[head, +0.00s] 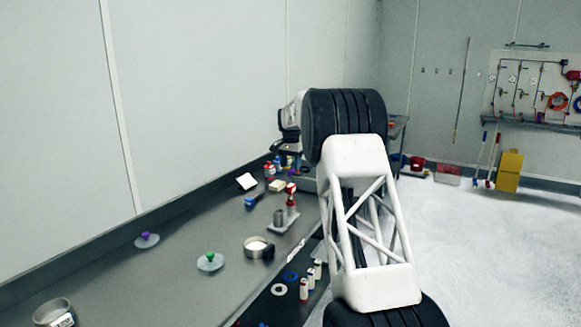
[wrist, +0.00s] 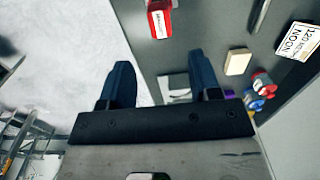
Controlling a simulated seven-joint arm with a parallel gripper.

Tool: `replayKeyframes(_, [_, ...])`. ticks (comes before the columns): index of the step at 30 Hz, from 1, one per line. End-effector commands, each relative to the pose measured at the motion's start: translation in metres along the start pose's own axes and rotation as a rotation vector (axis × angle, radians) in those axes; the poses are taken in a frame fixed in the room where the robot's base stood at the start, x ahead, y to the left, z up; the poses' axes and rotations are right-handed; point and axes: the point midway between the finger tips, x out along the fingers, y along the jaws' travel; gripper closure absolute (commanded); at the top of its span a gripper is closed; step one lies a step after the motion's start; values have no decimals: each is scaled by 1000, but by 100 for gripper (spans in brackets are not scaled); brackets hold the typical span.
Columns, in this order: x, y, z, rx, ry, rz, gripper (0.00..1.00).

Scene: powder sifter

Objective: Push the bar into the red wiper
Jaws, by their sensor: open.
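In the wrist view, a red piece with a white label (wrist: 160,20), possibly the red wiper, is ahead of my gripper (wrist: 163,82), near the counter's edge. A red-and-white piece (head: 291,189) also tops a small stand in the head view; I cannot tell whether it is the same thing. A dark, narrow bar-like piece (wrist: 260,14) lies on the counter further right in the wrist view; I cannot tell whether it is the bar. My gripper's two dark fingers are spread with nothing seen between them. My arm hides the gripper in the head view.
The grey counter (head: 175,285) holds a metal sieve ring (head: 257,247), a green-knobbed lid (head: 210,261) and a purple-knobbed lid (head: 147,240). A tan block (wrist: 237,62), white label card (wrist: 298,40) and red-and-blue bottles (wrist: 262,85) are right of the fingers. Open floor (head: 480,240) is at right.

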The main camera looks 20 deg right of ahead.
Motion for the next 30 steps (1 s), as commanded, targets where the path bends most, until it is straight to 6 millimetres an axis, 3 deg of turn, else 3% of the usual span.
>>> replayKeyframes(20, [-1, 0, 1, -1, 0, 0, 43])
replayKeyframes(26, [-12, 6, 13, -16, 5, -4, 43])
replayKeyframes(30, [-27, 15, 31, -39, 10, -7, 43])
